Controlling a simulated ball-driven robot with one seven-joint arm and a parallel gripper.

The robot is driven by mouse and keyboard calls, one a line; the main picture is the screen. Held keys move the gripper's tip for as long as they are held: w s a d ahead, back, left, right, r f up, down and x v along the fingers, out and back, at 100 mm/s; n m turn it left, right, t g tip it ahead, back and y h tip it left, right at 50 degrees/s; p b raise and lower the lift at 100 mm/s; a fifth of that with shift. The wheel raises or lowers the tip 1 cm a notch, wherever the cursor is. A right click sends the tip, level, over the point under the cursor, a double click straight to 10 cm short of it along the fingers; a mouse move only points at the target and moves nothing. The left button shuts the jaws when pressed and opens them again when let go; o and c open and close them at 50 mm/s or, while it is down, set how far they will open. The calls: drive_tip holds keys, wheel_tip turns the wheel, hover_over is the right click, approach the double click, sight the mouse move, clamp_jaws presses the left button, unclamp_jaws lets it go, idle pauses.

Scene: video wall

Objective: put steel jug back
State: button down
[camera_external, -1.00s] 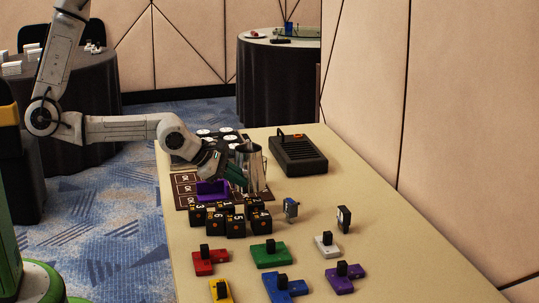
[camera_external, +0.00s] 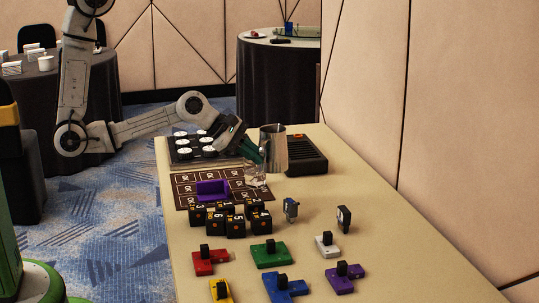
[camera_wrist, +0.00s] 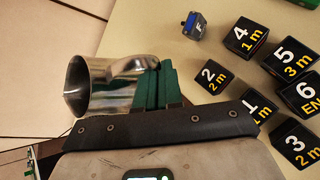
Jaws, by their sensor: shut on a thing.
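The steel jug (camera_external: 278,164) is upright in the external view, toward the back of the table, in front of the left part of a black ridged box. My gripper (camera_external: 257,153), with dark green fingers, is at the jug's left side and shut on it. In the wrist view the shiny jug (camera_wrist: 92,90) lies at the left of the picture, with its handle side at the green fingers (camera_wrist: 160,88). The exact grip on the handle is partly hidden. The jug seems raised above the table, but its base is hard to judge.
A clear glass (camera_external: 256,176) stands just below the jug in the picture. The black ridged box (camera_external: 308,156) is close to the jug's right. A tray of white discs (camera_external: 195,155), a brown card mat (camera_external: 187,194) and several numbered black cubes (camera_external: 236,226) are to the left and front.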

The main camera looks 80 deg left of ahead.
drive_tip(key=w+d+m+h, duration=0.1)
drive_tip(key=w+m+h, duration=0.1)
drive_tip(key=w, duration=0.7)
drive_tip(key=shift+g, duration=0.3)
drive_tip(key=shift+w+d+f+b, duration=0.15)
drive_tip(key=shift+w+f, duration=0.8)
drive_tip(key=shift+f, duration=0.7)
drive_tip(key=shift+w+d+f+b, duration=0.15)
drive_tip(key=shift+w+f, duration=0.8)
drive_tip(key=shift+f, duration=0.75)
drive_tip(key=shift+w+d+f+b, duration=0.15)
drive_tip(key=shift+w+f, duration=0.8)
drive_tip(key=shift+f, duration=0.7)
drive_tip(key=shift+f, duration=0.15)
drive_tip(key=c, duration=1.3)
unclamp_jaws()
